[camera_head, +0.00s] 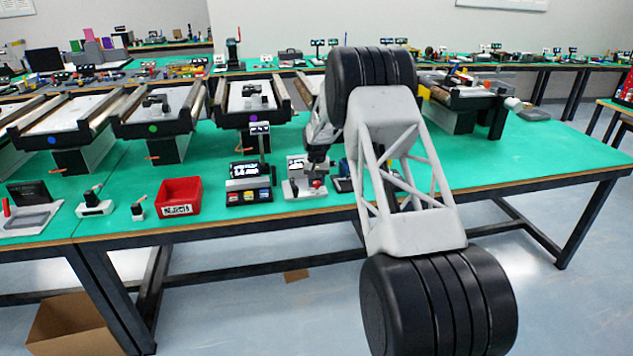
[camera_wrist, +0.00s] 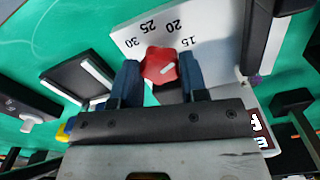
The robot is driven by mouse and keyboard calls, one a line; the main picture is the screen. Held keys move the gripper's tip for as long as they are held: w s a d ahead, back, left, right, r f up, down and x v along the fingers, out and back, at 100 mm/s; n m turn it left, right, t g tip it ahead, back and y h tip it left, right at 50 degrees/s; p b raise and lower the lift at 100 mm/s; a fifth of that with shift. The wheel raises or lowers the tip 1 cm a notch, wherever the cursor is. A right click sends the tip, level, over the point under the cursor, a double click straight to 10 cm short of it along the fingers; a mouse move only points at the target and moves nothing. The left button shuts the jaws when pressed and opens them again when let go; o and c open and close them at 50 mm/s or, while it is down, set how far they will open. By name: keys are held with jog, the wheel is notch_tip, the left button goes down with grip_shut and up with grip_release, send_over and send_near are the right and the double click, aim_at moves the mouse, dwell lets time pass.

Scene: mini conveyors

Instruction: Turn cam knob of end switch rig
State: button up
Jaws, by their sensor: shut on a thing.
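In the head view the knob (camera_head: 317,184) is small and my gripper is partly hidden by my arm.
A display stand with coloured buttons (camera_head: 249,194) is close on the rig's left. A red bin (camera_head: 180,198) stands further left. Mini conveyors (camera_head: 155,112) line the back. The table's right end (camera_head: 540,155) is clear.

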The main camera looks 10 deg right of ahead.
aim_at(317, 182)
jog(key=n, duration=0.6)
jog(key=shift+w, duration=0.1)
jog(key=n, duration=0.7)
dwell(0.4)
jog(key=o, duration=0.7)
jog(key=shift+c, duration=0.2)
jog(key=shift+r, duration=0.15)
jog(key=shift+r, duration=3.75)
jog(key=shift+r, duration=0.1)
